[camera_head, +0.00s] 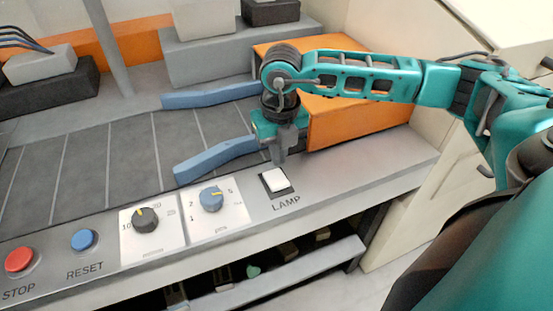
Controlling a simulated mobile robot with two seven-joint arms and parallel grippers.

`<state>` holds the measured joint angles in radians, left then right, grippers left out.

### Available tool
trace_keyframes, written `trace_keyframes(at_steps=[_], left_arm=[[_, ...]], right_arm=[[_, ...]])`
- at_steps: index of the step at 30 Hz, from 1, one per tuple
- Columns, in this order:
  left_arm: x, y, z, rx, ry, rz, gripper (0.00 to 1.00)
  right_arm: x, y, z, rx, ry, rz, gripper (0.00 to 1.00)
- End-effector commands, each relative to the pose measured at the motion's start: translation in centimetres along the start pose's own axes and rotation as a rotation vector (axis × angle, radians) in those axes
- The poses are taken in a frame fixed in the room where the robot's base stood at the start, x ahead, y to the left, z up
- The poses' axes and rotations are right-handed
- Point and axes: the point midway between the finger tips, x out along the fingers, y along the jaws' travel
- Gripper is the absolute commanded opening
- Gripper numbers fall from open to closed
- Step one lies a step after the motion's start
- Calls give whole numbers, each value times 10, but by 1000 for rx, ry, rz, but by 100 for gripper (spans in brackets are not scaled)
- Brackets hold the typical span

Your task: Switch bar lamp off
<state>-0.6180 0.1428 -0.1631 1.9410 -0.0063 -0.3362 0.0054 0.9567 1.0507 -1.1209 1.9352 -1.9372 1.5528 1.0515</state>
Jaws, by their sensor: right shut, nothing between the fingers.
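The lamp switch (275,180) is a white rocker in a dark square frame, with the word LAMP printed below it on the grey panel edge. My right gripper (280,160) comes in from the right and points down just above and behind the switch. Its fingers are shut with nothing between them. The tips are very close to the switch; I cannot tell whether they touch it. No lit bar lamp can be made out in this view. My left gripper is not in view.
Left of the switch are a blue knob (211,198), a black knob (145,219), a blue RESET button (84,240) and a red STOP button (19,260). Blue guide bars (215,160) lie on the dark slatted bed. An orange block (355,118) stands behind my gripper.

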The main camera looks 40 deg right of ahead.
Motion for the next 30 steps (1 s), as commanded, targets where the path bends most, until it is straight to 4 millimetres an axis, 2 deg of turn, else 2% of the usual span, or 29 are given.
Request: trace_keyframes(at_steps=[2,9,15,21,30], left_arm=[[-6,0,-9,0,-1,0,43],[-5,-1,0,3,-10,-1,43],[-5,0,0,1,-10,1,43],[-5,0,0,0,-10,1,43],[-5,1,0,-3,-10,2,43]], right_arm=[[-17,-6,8,5,-2,1,0],[-68,-6,21,1,-5,3,0],[-100,-6,28,1,-3,2,0],[-111,-6,30,1,0,1,0],[-111,-6,30,1,0,1,0]])
